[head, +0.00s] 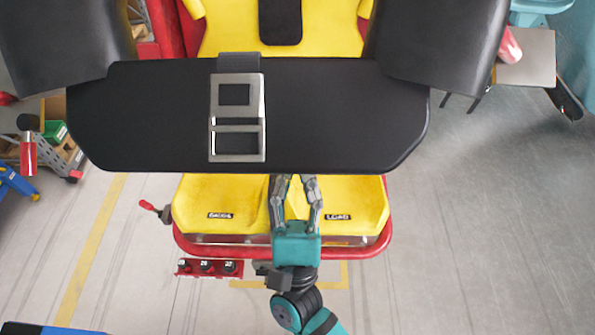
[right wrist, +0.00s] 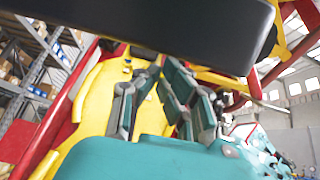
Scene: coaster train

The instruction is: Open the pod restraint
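The pod restraint (head: 330,120) is a wide black padded bar lying across the front of the yellow seat in the head view. A silver metal buckle (head: 237,118) sits on it, left of its middle. The black pad also crosses the top of the right wrist view (right wrist: 170,25). My right gripper (head: 294,182) comes up from below at the pad's lower edge, over the seat; its fingertips are partly hidden by the pad. Its fingers stand apart with nothing between them in the right wrist view (right wrist: 153,85). I cannot tell whether they touch the pad. My left gripper is not in view.
The yellow seat base (head: 215,200) has a red rail (head: 330,252) around it. A red-tipped lever (head: 148,206) and a small red control panel (head: 210,268) are at its left. Large black pads flank the seat back. A cart with tools stands far left.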

